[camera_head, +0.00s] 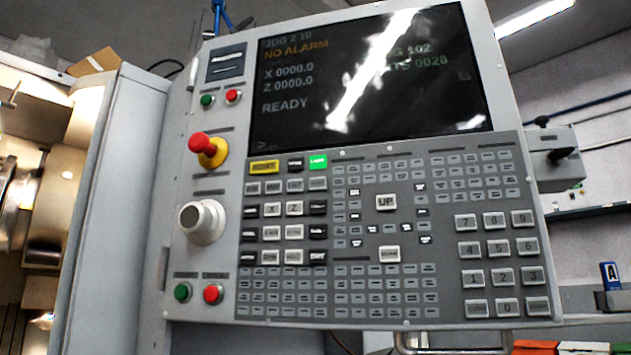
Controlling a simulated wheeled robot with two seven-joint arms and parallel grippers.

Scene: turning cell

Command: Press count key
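The control panel (345,172) of the machine fills the middle of the head view, slightly tilted. Its screen (290,95) shows "JOG Z 10", "NO ALARM", X and Z at 0000.0, and "READY". At its right a line partly hidden by glare ends in "TS 0020". Below are many small keys. A larger light key (386,202) reads "UP". Another light key (388,254) under it has a label too small to read surely. I cannot tell which key is the count key. The number pad (501,276) is at the lower right. Neither gripper is in view.
A red emergency knob (202,144), a round grey handwheel (201,222), and green (182,292) and red (213,294) buttons stick out at the panel's left. A handle bar (455,350) runs below. Orange and green bins (560,347) are at the lower right.

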